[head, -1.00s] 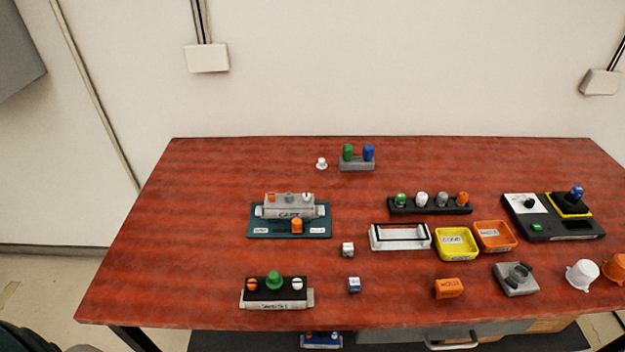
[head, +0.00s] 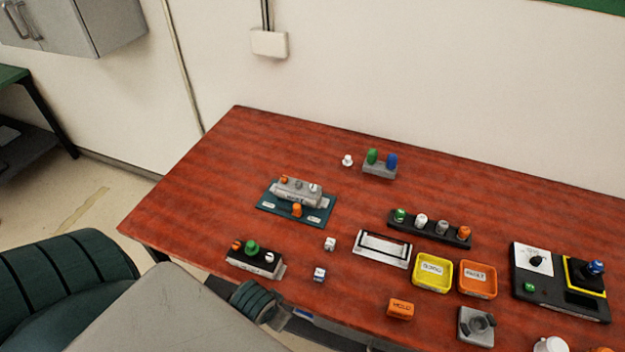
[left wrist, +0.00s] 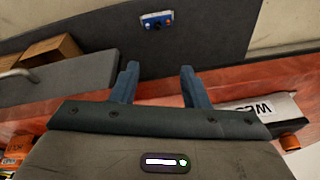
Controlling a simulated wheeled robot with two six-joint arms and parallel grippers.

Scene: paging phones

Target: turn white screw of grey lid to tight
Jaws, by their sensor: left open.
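The grey lid (head: 297,191) sits on a teal base plate (head: 265,207) at the left of the red table in the head view. A white screw (head: 314,187) stands at its right end, beside a grey and an orange screw. Its exact turn is too small to tell. My left gripper (left wrist: 158,82) is open and empty in the left wrist view, over the table's front edge. In the head view my left arm is low at the left, well in front of the grey lid, and its fingertips cannot be made out. My right gripper is not in view.
A black-topped block (head: 254,261) with orange, green and white knobs lies near the front edge. Small cubes, a yellow tray (head: 418,286), an orange tray (head: 464,292) and a black knob rack (head: 404,229) stand to the right. The table's back left is clear.

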